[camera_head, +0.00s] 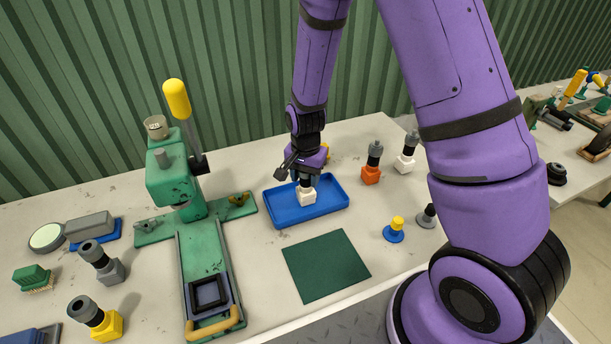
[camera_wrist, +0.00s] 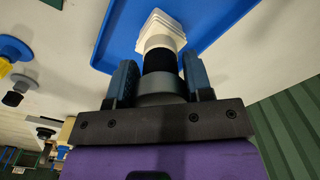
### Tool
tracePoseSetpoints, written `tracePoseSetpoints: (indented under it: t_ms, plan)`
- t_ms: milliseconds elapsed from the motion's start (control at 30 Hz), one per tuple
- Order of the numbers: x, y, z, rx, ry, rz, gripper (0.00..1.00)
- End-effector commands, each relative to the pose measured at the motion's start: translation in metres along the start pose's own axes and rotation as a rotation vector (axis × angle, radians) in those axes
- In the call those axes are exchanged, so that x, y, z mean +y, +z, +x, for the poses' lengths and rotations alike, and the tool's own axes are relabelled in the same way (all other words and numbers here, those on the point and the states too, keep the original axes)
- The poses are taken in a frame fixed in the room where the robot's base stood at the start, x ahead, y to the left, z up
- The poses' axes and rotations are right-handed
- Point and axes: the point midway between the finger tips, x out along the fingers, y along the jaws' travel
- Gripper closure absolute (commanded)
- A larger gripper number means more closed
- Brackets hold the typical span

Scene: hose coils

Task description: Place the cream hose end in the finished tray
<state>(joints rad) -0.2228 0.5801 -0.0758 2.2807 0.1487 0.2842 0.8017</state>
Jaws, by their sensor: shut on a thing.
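The cream hose end (camera_head: 307,197) has a pale ribbed block, a black band and a grey collar. My gripper (camera_head: 305,177) is shut on it from above, with the pale block pointing down. In the wrist view the hose end (camera_wrist: 160,32) sits between my two blue fingers. The blue tray (camera_head: 335,206), likely the finished tray, lies beneath it, and its blue floor also shows in the wrist view (camera_wrist: 120,38). The pale block is within the tray's outline; I cannot tell whether it touches the floor. My gripper hides the tray's back middle.
An orange hose end (camera_head: 371,174) and a white one (camera_head: 405,164) stand right of the tray. A blue-and-yellow piece (camera_head: 394,234) and a grey piece (camera_head: 427,217) stand nearer. A green press (camera_head: 178,185) is on the left. A flat green mat (camera_head: 326,266) lies in front.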

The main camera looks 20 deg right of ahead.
Motion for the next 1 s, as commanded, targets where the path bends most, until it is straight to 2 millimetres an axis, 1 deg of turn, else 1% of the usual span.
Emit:
tracePoseSetpoints:
  t_ms: [100,133,167,200,233,500,667,767,1000]
  plan:
    - [0.0,0.0,0.003,0.0,0.0,0.0,1.0]
    - [0.0,0.0,0.003,0.0,0.0,0.0,0.49]
    - [0.0,0.0,0.003,0.0,0.0,0.0,0.42]
    - [0.0,0.0,0.003,0.0,0.0,0.0,0.33]
    - [0.0,0.0,0.003,0.0,0.0,0.0,0.28]
    - [0.0,0.0,0.002,0.0,0.0,0.0,0.28]
    - [0.0,0.0,-0.007,0.001,-0.001,0.0,0.28]
    - [-0.001,0.0,-0.021,0.002,-0.002,-0.001,0.28]
    - [-0.001,0.0,-0.066,0.002,-0.004,-0.001,0.28]
